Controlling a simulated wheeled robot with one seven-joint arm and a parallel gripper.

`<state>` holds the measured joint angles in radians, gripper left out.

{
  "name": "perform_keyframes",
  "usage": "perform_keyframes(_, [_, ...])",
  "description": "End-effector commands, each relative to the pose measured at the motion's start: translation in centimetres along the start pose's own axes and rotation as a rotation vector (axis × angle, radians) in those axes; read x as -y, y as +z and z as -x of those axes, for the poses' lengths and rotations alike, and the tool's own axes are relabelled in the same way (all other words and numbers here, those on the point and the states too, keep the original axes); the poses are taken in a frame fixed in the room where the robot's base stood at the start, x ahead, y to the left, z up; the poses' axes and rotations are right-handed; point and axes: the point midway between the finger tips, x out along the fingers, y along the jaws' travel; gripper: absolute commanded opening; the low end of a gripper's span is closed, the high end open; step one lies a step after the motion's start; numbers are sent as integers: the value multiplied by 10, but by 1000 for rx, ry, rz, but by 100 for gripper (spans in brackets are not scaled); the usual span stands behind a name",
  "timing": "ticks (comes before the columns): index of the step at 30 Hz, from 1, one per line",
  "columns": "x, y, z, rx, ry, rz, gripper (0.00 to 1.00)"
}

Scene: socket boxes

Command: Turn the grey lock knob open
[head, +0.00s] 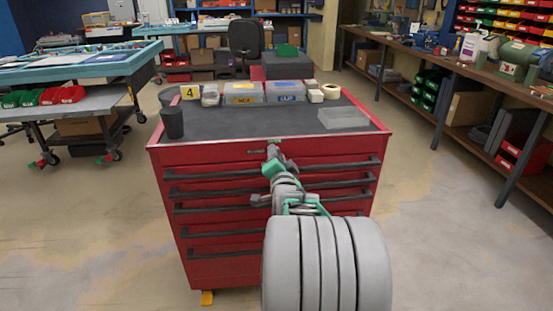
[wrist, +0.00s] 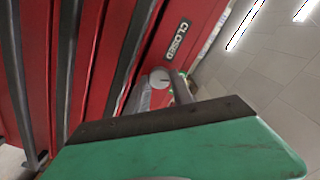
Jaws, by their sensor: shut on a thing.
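The grey lock knob (wrist: 160,76) is a small round disc on the red tool cabinet's front, with a dark mark on its face. A dark plate reading CLOSED (wrist: 178,41) is beside it. My gripper (wrist: 160,88) is shut on the knob, with a grey finger on each side. In the head view my gripper (head: 273,153) is against the top of the cabinet front (head: 220,150) and hides the knob. A small green label (head: 274,140) shows just above it, too small to read.
Several dark drawer handles (head: 220,189) cross the cabinet front below my gripper. Clear bins (head: 243,92), a black cup (head: 172,122) and a clear tray (head: 343,117) stand on the cabinet top.

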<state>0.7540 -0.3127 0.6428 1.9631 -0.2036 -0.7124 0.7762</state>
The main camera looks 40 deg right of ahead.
Motion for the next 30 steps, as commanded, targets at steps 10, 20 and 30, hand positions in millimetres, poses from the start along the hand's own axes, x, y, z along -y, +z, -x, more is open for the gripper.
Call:
perform_keyframes(10, [-2, 1, 0, 1, 1, -268, 0])
perform_keyframes(20, [-2, 1, 0, 1, 1, -396, 0])
perform_keyframes(30, [-1, 1, 0, 2, 2, -417, 0])
